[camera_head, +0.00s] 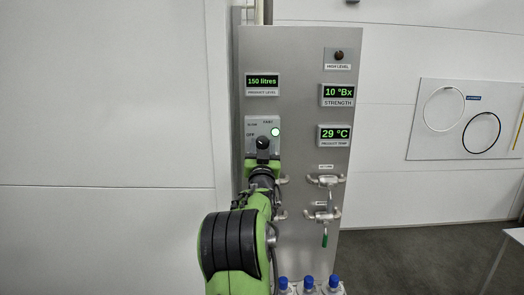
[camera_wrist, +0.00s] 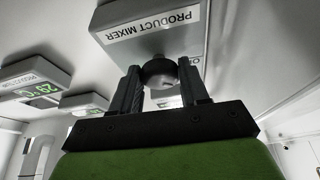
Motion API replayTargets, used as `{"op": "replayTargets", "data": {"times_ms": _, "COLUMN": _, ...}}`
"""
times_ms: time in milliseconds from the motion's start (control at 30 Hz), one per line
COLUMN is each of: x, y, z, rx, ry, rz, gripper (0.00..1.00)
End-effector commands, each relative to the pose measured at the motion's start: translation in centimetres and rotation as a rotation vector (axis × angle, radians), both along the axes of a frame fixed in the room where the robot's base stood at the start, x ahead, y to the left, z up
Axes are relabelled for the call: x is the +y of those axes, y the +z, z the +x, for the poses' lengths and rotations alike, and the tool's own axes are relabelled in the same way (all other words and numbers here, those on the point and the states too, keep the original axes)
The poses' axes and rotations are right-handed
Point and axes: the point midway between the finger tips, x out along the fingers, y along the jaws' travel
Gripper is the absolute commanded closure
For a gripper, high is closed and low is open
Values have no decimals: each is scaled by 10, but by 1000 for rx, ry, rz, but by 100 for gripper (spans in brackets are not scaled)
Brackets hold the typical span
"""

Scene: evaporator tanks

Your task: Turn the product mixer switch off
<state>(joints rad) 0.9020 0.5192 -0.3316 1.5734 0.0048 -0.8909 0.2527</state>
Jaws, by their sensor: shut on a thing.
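The product mixer switch is a black round knob (camera_head: 263,142) on a grey box (camera_head: 252,150) with labels OFF, SLOW and FAST. A round green light (camera_head: 275,132) on the box is lit. Which label the knob points to is too small to tell. My gripper (camera_head: 263,158) reaches up to the knob from below and in front. In the wrist view the knob (camera_wrist: 160,70) sits between the two dark fingers of my gripper (camera_wrist: 158,88), which is shut on it. The box (camera_wrist: 150,32) there reads PRODUCT MIXER upside down.
The grey panel (camera_head: 300,70) carries displays for product level (camera_head: 262,81), strength (camera_head: 338,94) and temperature (camera_head: 335,134). Valves (camera_head: 325,181) with a green-tipped handle (camera_head: 324,239) stick out at the right. Blue-capped bottles (camera_head: 308,284) stand below.

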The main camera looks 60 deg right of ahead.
Motion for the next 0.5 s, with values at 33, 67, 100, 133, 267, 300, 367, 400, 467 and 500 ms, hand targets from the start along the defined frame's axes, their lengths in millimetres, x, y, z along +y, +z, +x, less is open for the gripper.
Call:
{"op": "replayTargets", "data": {"times_ms": 33, "x": 1, "y": -2, "z": -1, "rx": 25, "ry": 1, "rz": -23, "gripper": 86}}
{"op": "replayTargets", "data": {"times_ms": 67, "x": 0, "y": -2, "z": -1, "rx": 45, "ry": 0, "rz": -33, "gripper": 86}}
{"op": "replayTargets", "data": {"times_ms": 100, "x": 0, "y": -3, "z": -1, "rx": 74, "ry": 0, "rz": -48, "gripper": 86}}
{"op": "replayTargets", "data": {"times_ms": 133, "x": 0, "y": -3, "z": -2, "rx": 96, "ry": 0, "rz": -60, "gripper": 86}}
{"op": "replayTargets", "data": {"times_ms": 267, "x": 0, "y": -4, "z": -3, "rx": 197, "ry": -1, "rz": -113, "gripper": 86}}
{"op": "replayTargets", "data": {"times_ms": 300, "x": 0, "y": -4, "z": -3, "rx": 227, "ry": -1, "rz": -130, "gripper": 86}}
{"op": "replayTargets", "data": {"times_ms": 367, "x": 0, "y": -4, "z": -3, "rx": 273, "ry": 0, "rz": -153, "gripper": 86}}
{"op": "replayTargets", "data": {"times_ms": 400, "x": 0, "y": -4, "z": -3, "rx": 303, "ry": -1, "rz": -167, "gripper": 86}}
{"op": "replayTargets", "data": {"times_ms": 467, "x": -1, "y": -4, "z": -4, "rx": 345, "ry": -1, "rz": -189, "gripper": 86}}
{"op": "replayTargets", "data": {"times_ms": 500, "x": -1, "y": -3, "z": -4, "rx": 373, "ry": -1, "rz": -203, "gripper": 86}}
